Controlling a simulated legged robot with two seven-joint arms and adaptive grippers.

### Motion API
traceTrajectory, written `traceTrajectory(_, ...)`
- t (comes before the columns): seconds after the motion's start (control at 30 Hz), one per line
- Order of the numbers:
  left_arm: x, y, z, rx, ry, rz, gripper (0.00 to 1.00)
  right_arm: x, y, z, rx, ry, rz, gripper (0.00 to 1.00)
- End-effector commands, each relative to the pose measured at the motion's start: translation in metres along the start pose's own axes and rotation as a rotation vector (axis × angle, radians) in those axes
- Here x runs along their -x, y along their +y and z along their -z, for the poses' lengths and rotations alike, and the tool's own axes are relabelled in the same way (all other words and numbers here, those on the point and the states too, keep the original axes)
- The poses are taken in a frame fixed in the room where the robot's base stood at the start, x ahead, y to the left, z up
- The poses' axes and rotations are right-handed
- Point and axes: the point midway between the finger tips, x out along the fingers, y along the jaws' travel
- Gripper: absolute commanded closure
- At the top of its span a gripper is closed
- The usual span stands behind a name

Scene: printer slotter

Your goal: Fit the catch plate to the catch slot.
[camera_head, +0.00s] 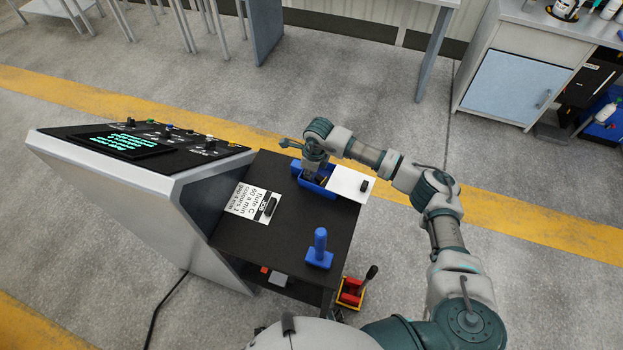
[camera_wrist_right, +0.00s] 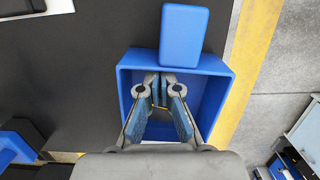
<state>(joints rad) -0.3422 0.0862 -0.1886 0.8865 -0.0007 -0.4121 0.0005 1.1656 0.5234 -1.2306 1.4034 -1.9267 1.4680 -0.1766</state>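My right gripper (camera_head: 312,182) reaches down into a blue open-topped bin (camera_head: 328,191) at the far side of the dark table. In the right wrist view its fingers (camera_wrist_right: 160,108) stand apart inside the bin (camera_wrist_right: 214,100), with a gap between their pads. A small grey and yellowish shape shows between them; I cannot tell whether it is a part or another finger. I cannot pick out the catch plate or catch slot with certainty. A white plate with a black knob (camera_head: 350,184) lies right of the bin. My left gripper is not in view.
A blue block (camera_wrist_right: 184,34) adjoins the bin's rim. A printed card (camera_head: 243,199) with a black piece lies left of the bin. A blue upright handle (camera_head: 320,248) stands nearer. A console (camera_head: 130,180) borders the table's left side. The middle of the tabletop (camera_head: 285,225) is clear.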

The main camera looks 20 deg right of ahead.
Motion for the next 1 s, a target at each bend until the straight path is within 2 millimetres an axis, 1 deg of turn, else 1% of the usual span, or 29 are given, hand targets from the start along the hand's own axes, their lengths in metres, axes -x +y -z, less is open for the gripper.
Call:
traceTrajectory(0.3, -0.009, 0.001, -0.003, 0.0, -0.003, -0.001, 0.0, 0.0, 0.001, -0.019, 0.001, -0.002, 0.001, 1.0)
traceTrajectory(0.6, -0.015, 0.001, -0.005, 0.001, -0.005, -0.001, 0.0, 0.001, 0.0, -0.033, 0.0, -0.002, 0.001, 1.0)
traceTrajectory(1.0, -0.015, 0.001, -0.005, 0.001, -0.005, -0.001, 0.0, 0.002, 0.001, -0.036, 0.001, -0.002, 0.001, 1.0)
